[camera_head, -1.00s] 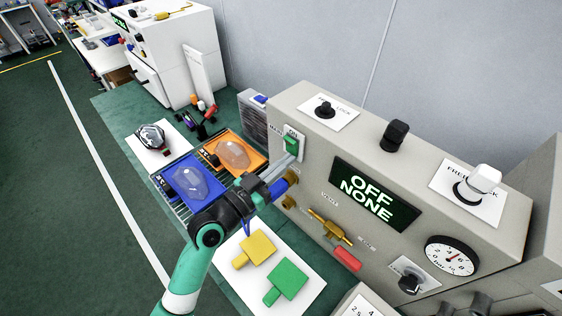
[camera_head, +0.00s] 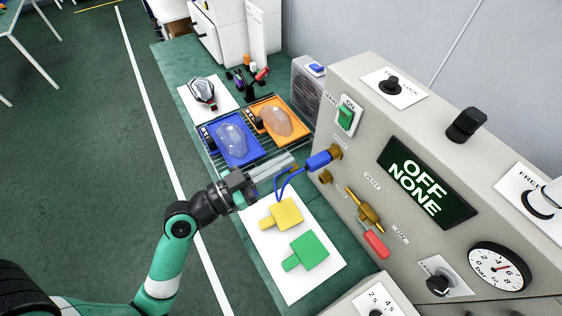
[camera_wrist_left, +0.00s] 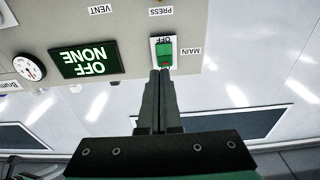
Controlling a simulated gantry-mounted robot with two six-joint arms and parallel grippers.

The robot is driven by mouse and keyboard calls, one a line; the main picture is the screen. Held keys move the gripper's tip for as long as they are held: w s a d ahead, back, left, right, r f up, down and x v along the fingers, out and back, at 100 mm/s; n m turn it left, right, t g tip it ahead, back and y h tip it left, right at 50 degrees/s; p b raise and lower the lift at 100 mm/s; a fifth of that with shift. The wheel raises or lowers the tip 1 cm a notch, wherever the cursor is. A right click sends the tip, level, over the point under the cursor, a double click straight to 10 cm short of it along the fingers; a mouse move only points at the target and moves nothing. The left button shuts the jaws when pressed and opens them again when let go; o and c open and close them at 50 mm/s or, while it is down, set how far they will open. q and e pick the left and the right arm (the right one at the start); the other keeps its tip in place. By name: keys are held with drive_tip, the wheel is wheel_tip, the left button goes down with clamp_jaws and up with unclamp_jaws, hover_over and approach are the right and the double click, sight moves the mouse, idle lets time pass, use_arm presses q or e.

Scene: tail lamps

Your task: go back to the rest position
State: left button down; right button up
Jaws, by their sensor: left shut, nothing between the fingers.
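My left gripper (camera_head: 290,164) is shut and empty in the head view, to the left of the grey machine panel and above the bench. Its closed fingers also show in the left wrist view (camera_wrist_left: 160,75), where their tips overlap the lower edge of the green main switch (camera_wrist_left: 164,48). In the head view the switch (camera_head: 345,117) is clear of the fingers, up and to the right of them. The display (camera_head: 428,183) reads "OFF NONE". My right gripper is not in view.
A blue plug (camera_head: 319,161) with a blue cable sits at a brass port close to the fingertips. Blue (camera_head: 222,157) and orange (camera_head: 292,137) trays hold clear lamp covers on a rack. A yellow piece (camera_head: 286,213) and a green piece (camera_head: 312,249) lie on a white sheet.

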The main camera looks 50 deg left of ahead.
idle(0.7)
use_arm(q)
drive_tip(key=w+d+r+m+t+h, duration=0.1)
drive_tip(key=d+r+m+t+h, duration=0.4)
drive_tip(key=r, duration=1.1)
drive_tip(key=w+d+r+m+h, duration=0.1)
drive_tip(key=d+r+m+h, duration=0.2)
drive_tip(key=d+r, duration=0.85)
drive_tip(key=a+r+n+t+y+p, duration=0.1)
drive_tip(key=a+r+n+y+p, duration=0.1)
drive_tip(key=r+p, duration=0.7)
drive_tip(key=s+a+r+n+t+y+p, duration=0.1)
drive_tip(key=a+r+n+y+p, duration=0.2)
drive_tip(key=r+p, duration=0.6)
drive_tip(key=a+r+n+t+y+p, duration=0.1)
drive_tip(key=a+r+n+y+p, duration=0.2)
drive_tip(key=r+p, duration=0.5)
wheel_tip(320, 180, up, 12)
drive_tip(key=shift+s+a+r+t+p, duration=0.1)
drive_tip(key=shift+s+a+t+p, duration=0.05)
drive_tip(key=shift+s+t+p, duration=0.2)
